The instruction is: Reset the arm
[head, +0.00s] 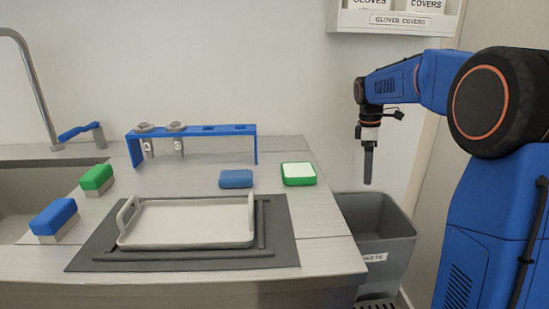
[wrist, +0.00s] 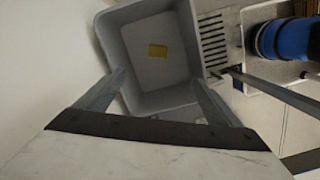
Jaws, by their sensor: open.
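My arm (head: 425,75) is blue and reaches in from the right of the head view. My gripper (head: 368,182) hangs pointing down above the grey waste bin (head: 388,230), to the right of the counter. In the wrist view my gripper (wrist: 158,88) shows two grey fingers spread apart with nothing between them.
A white tray (head: 185,241) sits on a dark mat (head: 275,252) on the counter. Behind stand a blue rack (head: 218,130), a blue sponge (head: 236,179) and a green-edged box (head: 298,174). Two brushes (head: 54,216) (head: 97,178) stand by the sink. A glove-cover shelf (head: 395,20) hangs on the wall.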

